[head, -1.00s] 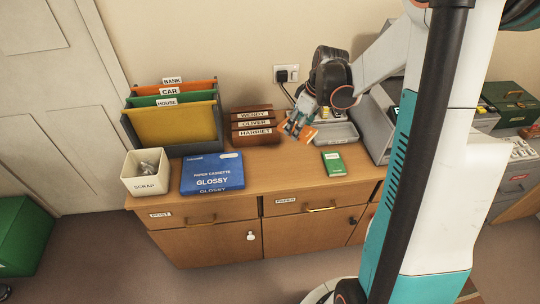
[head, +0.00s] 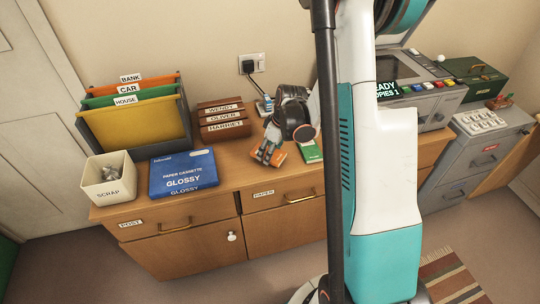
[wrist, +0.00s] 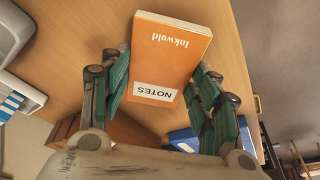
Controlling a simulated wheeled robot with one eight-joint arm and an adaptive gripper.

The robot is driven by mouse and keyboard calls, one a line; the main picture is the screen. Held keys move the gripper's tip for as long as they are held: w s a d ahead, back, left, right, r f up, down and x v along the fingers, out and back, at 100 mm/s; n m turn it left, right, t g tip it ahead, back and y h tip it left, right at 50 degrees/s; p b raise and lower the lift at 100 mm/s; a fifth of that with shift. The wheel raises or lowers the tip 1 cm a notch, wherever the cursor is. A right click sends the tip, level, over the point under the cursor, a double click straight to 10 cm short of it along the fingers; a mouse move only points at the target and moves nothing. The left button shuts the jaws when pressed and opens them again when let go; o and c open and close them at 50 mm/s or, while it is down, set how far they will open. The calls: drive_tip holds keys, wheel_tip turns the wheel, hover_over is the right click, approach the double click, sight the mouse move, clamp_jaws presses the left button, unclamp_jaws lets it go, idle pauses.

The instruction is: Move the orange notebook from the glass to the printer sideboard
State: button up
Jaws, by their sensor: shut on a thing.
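The orange notebook (wrist: 172,50) is gripped between the fingers of my gripper (wrist: 160,85) in the wrist view, its "NOTES" label towards the palm. In the head view my gripper (head: 268,152) points down over the printer sideboard top (head: 262,178), with part of the orange notebook (head: 279,155) showing beside the fingers. The notebook is close to the wooden top; I cannot tell whether it touches. The glass is not clearly in view.
A green book (head: 310,152) lies just right of the notebook. The printer (head: 420,90) is further right. Bare wood shows in front of the gripper.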

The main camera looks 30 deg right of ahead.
sight(278, 156)
drive_tip(key=shift+f, duration=0.9)
drive_tip(key=shift+f+b, duration=0.25)
drive_tip(key=shift+b, duration=0.1)
drive_tip(key=o, duration=1.1)
drive_tip(key=shift+r, duration=0.1)
drive_tip(key=shift+r, duration=0.1)
drive_tip(key=p+v, duration=0.5)
drive_tip(key=v, duration=0.7)
drive_tip(key=shift+r, duration=0.1)
